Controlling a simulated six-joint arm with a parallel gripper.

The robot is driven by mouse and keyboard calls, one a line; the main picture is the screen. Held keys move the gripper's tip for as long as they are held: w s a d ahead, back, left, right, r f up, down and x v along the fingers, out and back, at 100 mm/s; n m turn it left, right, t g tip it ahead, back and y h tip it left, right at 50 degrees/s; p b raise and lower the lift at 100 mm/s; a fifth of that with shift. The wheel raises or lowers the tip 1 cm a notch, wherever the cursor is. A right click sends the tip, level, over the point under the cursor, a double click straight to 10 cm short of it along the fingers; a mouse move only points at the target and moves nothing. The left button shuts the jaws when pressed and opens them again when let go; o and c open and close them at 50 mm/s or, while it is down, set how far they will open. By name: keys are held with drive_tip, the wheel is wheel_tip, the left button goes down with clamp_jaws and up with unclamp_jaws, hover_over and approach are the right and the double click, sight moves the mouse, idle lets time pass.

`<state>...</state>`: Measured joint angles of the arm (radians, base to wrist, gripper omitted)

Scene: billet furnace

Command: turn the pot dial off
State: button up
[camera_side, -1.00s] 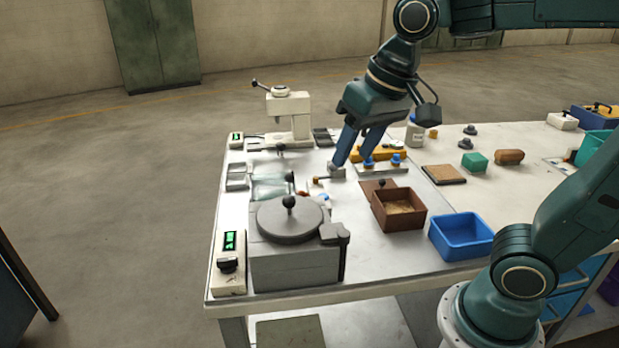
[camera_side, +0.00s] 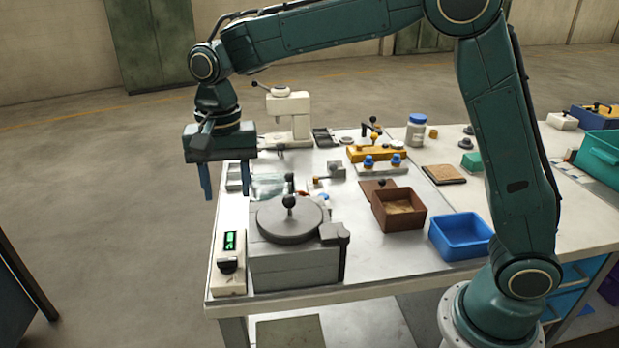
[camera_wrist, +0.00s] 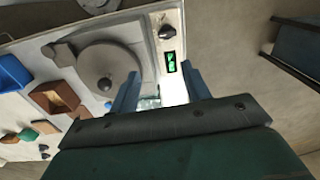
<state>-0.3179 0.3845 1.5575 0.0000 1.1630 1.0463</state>
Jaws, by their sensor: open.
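The pot (camera_side: 290,240) is a grey box with a round lid and a black knob, at the near left of the table. Beside it on the left stands a white control unit (camera_side: 230,278) with a lit green display and a dark dial (camera_side: 229,263). In the wrist view the dial (camera_wrist: 167,32) and the display (camera_wrist: 170,62) lie beyond the fingertips, near the round lid (camera_wrist: 108,68). My gripper (camera_side: 226,197) is open and empty, fingers pointing down, above the table's left edge and behind the control unit. It also shows in the wrist view (camera_wrist: 163,84).
A white press (camera_side: 288,118) stands at the back left of the table. A brown bin (camera_side: 378,208) and a blue bin (camera_side: 440,243) are right of the pot. A glass piece (camera_side: 268,186) lies behind the pot. Open floor lies left of the table.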

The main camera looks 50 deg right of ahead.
sight(227, 258)
drive_tip(key=shift+w+a+f+m, duration=0.3)
drive_tip(key=shift+w+a+f, duration=0.5)
drive_tip(key=shift+a+f, duration=0.2)
drive_tip(key=shift+f, duration=0.2)
wheel_tip(227, 258, down, 14)
drive_tip(key=shift+d+r, duration=0.1)
drive_tip(key=shift+r, duration=0.15)
drive_tip(key=c, duration=0.7)
